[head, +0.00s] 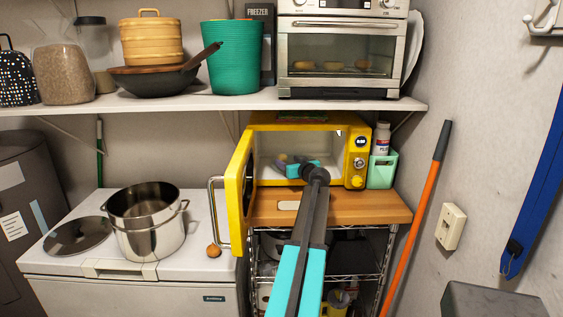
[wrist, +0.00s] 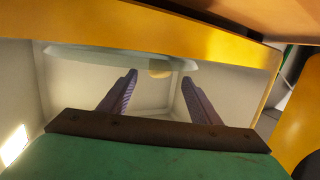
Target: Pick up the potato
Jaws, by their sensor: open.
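A small tan, rounded thing, likely the potato (head: 283,157), sits inside the open yellow microwave (head: 252,193). It also shows in the wrist view (wrist: 160,71), against the edge of a pale glass plate (wrist: 110,59). My gripper (head: 290,161) reaches through the microwave's open front. In the wrist view my gripper (wrist: 159,82) is open, its two ridged fingers apart and nothing held between them. The tan thing appears between the fingertips and farther in. In the head view my gripper partly hides the microwave's inside.
The microwave door (head: 240,190) stands open at the left. A brown round thing (head: 213,251) and a steel pot (head: 146,222) are on the white freezer (head: 85,262). A shelf (head: 240,103) runs above. A mint holder (head: 381,172) stands at the right.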

